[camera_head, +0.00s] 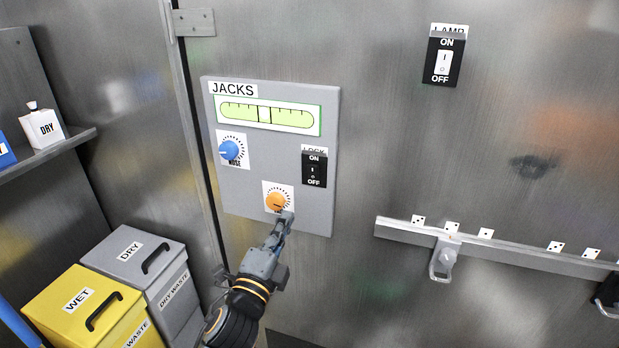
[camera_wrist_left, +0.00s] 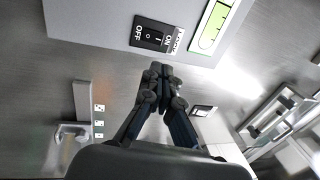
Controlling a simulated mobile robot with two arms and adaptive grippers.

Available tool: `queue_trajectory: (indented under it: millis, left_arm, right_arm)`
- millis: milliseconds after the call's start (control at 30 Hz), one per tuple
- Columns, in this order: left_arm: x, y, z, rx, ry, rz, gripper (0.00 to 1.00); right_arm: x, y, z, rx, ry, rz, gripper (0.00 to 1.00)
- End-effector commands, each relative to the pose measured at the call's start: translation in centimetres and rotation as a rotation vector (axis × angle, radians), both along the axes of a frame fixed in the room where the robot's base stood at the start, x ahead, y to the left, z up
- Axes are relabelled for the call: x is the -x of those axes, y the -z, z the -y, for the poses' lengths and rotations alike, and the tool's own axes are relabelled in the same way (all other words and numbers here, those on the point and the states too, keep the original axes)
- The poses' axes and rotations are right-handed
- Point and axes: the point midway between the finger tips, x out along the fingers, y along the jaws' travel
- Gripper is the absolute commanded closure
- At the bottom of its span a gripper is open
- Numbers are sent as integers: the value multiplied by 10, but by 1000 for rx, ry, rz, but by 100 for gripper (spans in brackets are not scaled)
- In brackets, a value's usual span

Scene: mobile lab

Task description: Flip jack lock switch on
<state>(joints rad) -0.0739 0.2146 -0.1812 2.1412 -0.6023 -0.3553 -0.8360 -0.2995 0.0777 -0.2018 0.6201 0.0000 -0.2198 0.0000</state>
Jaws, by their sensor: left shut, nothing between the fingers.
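The jacks panel (camera_head: 235,190) is a grey plate on the metal wall, with a green level gauge (camera_head: 265,114) at its top. The lock switch (camera_head: 314,170) is a black rocker marked ON and OFF at the panel's right side; it also shows in the left wrist view (camera_wrist_left: 152,38). A blue nose knob (camera_head: 230,150) and an orange knob (camera_head: 276,202) are on the same panel. My left gripper (camera_head: 287,217) is shut and empty, just below the orange knob and below left of the switch. In the left wrist view its closed fingertips (camera_wrist_left: 160,70) lie beneath the switch. My right gripper is out of view.
A lamp switch (camera_head: 443,62) is at the upper right. A rail (camera_head: 500,250) with a metal hook (camera_head: 441,262) runs along the right wall. Grey dry (camera_head: 130,257) and yellow wet (camera_head: 70,305) waste bins stand at lower left. The wall between panel and rail is clear.

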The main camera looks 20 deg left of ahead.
Motion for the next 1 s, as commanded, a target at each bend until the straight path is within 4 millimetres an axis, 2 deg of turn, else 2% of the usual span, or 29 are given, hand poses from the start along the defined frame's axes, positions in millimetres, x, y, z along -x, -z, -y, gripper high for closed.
queue_trajectory:
  millis: [167,267,700,833,1000]
  left_arm:
    - [-6,-2,0,2,0,1,100]
    - [-18,-6,1,2,-1,1,100]
    - [-106,-24,4,4,1,0,100]
    - [-124,-26,5,2,0,-1,100]
    - [-136,-27,5,2,0,-1,100]
  right_arm:
    - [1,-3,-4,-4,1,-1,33]
    - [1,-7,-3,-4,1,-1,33]
    - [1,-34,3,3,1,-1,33]
    - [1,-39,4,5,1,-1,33]
    - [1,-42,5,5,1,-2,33]
